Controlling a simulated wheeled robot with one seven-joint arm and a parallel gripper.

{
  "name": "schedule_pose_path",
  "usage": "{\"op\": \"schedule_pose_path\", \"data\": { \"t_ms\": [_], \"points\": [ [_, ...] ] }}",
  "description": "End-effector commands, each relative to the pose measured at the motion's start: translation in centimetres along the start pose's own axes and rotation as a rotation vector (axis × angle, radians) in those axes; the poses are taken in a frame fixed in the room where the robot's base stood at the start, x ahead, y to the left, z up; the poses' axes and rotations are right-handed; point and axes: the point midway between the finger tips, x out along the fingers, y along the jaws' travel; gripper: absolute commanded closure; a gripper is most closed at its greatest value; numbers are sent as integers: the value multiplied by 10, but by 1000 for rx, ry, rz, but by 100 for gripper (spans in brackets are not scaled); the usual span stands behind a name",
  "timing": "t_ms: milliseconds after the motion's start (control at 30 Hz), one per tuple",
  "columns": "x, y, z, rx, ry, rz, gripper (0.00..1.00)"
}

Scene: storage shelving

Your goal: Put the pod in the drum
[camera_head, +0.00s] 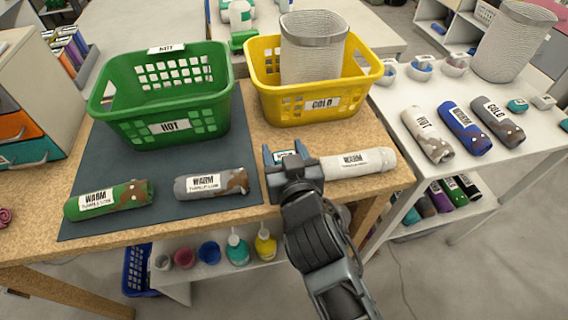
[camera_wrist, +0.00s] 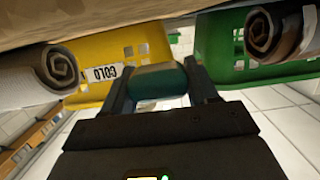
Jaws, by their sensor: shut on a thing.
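My gripper (camera_head: 287,162) is shut on a small teal pod with a white label (camera_head: 284,155), at the front part of the wooden table. In the wrist view the rounded teal pod (camera_wrist: 158,80) sits between the two fingers of my gripper (camera_wrist: 158,88). A tall white woven drum (camera_head: 312,50) stands upright inside the yellow COLD basket (camera_head: 365,85), beyond my gripper. Another similar woven drum (camera_head: 513,42) stands at the back of the right white table. The pod is apart from both drums. The drums' insides are mostly hidden.
A green HOT basket (camera_head: 165,100) stands left of the yellow one. A white WARM roll (camera_head: 358,162) lies right beside my gripper; green (camera_head: 109,199) and grey (camera_head: 211,184) rolls lie on the dark mat (camera_head: 75,222). The right table (camera_head: 465,165) holds rolls, bowls and small pods.

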Motion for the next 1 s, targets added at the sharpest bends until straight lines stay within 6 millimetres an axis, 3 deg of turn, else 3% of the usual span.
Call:
{"op": "schedule_pose_path", "data": {
  "t_ms": [300,700,733,1000],
  "points": [
    [7,0,34,0,-2,1,70],
    [8,0,39,0,-1,0,70],
    [7,0,38,0,-1,0,38],
    [7,0,37,0,-1,0,16]
  ]
}}
